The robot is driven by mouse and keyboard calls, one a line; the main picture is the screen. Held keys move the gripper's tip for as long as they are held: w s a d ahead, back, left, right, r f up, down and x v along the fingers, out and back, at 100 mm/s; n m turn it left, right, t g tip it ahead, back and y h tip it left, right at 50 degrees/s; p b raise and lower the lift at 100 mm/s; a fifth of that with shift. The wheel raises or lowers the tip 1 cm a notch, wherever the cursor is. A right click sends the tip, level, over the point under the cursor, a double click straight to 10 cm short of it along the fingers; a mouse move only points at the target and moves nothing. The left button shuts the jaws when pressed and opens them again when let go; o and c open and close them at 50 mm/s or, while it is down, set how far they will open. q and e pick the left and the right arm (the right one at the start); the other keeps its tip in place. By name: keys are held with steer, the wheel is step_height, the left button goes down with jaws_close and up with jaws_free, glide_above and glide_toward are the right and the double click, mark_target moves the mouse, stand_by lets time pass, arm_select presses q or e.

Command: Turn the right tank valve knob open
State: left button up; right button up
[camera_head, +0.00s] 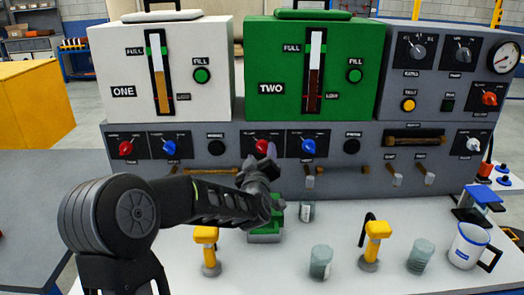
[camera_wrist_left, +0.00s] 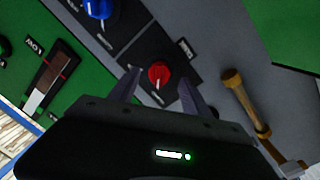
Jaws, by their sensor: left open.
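The right tank is the green box marked TWO (camera_head: 270,70). Below it on the grey panel are a red knob (camera_head: 261,146) and a blue knob (camera_head: 309,146). In the left wrist view, the red knob (camera_wrist_left: 158,72) lies between the spread fingers of my left gripper (camera_wrist_left: 158,80), with visible space on both sides. The blue knob (camera_wrist_left: 98,9) is at the top. I cannot tell how near the fingertips are to the panel. My right gripper is out of view.
The white tank ONE (camera_head: 212,100) stands left with its own red and blue knobs. Yellow taps (camera_head: 205,236), glass jars (camera_head: 321,262) and a white mug (camera_head: 467,246) stand on the counter.

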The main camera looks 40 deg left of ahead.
arm_select(q)
steer(key=shift+x, duration=1.2)
steer(key=shift+c, duration=0.2)
jaws_close()
